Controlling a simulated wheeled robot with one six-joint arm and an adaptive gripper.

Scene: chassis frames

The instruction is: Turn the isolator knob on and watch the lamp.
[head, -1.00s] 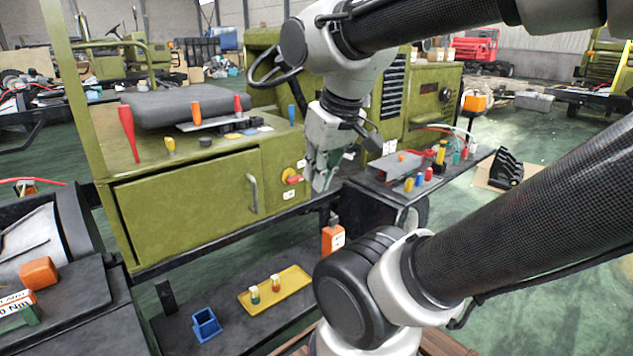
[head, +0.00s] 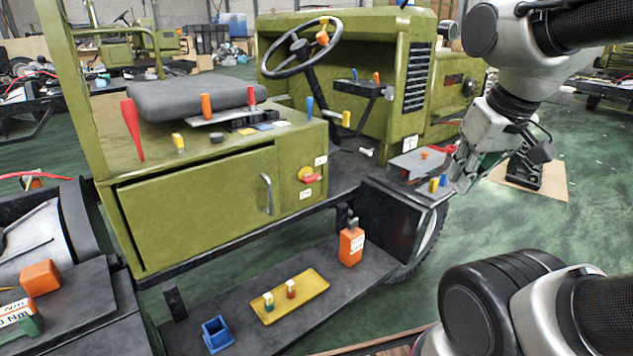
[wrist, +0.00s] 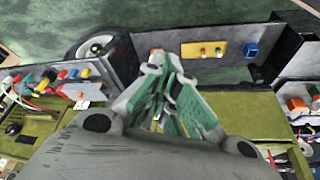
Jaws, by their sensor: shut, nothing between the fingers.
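The isolator knob (head: 313,178) is a red handle on a yellow disc, on the right end of the green cabinet's side. Its handle lies roughly level, with a small white label above it and another below. I see no knob clearly in the wrist view. My gripper (head: 462,183) is shut and empty, well to the right of the knob and apart from it, by the dark side shelf. Its green-lined fingers also show in the wrist view (wrist: 158,75). I cannot tell which thing is the lamp, or whether one is lit.
The dark side shelf (head: 398,185) carries small coloured parts close to my gripper. An orange bottle (head: 351,245) and a yellow tray (head: 315,283) with two small items stand on the lower step. A blue open box (head: 217,334) is left of the tray.

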